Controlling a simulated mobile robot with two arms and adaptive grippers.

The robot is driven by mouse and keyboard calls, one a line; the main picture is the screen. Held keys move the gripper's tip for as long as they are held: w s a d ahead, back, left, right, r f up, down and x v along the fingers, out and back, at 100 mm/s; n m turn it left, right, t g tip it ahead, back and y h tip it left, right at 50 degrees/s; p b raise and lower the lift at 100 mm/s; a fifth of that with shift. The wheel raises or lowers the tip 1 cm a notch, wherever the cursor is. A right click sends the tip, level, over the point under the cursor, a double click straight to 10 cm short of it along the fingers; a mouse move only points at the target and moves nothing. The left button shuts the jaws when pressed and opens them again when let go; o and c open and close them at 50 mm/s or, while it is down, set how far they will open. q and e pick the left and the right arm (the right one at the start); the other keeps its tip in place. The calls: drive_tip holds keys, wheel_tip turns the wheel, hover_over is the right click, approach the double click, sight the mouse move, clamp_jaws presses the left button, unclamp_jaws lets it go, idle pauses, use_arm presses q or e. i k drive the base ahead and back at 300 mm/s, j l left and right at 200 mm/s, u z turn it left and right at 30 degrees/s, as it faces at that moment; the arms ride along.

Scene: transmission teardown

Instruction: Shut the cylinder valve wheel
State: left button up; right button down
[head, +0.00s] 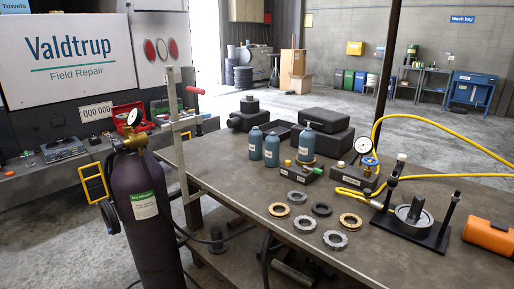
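A dark purple gas cylinder (147,225) with a green and white label stands upright at the left, in front of the bench. A brass-coloured valve (135,142) sits on its top, with a round gauge (130,117) just above. A small red part (195,90) shows to the right of the post; I cannot tell whether it belongs to the cylinder. The valve's wheel is too small to make out clearly, so I cannot tell whether it is open or shut. Neither of my grippers is in view.
A workbench (240,190) fills the middle and right, holding bottles, several ring parts, black cases, a yellow hose (440,118) and a gauge with a blue wheel (370,162). A metal post (178,130) stands close beside the cylinder. Concrete floor is open behind the bench.

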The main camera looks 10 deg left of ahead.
sight(122, 117)
drive_tip(key=u, duration=1.25)
drive_tip(key=i+j+z, duration=0.15)
drive_tip(key=i+j, duration=0.15)
drive_tip(key=i, duration=0.2)
drive_tip(key=i+j+z, duration=0.1)
drive_tip(key=i+j, duration=0.3)
drive_tip(key=i, duration=0.1)
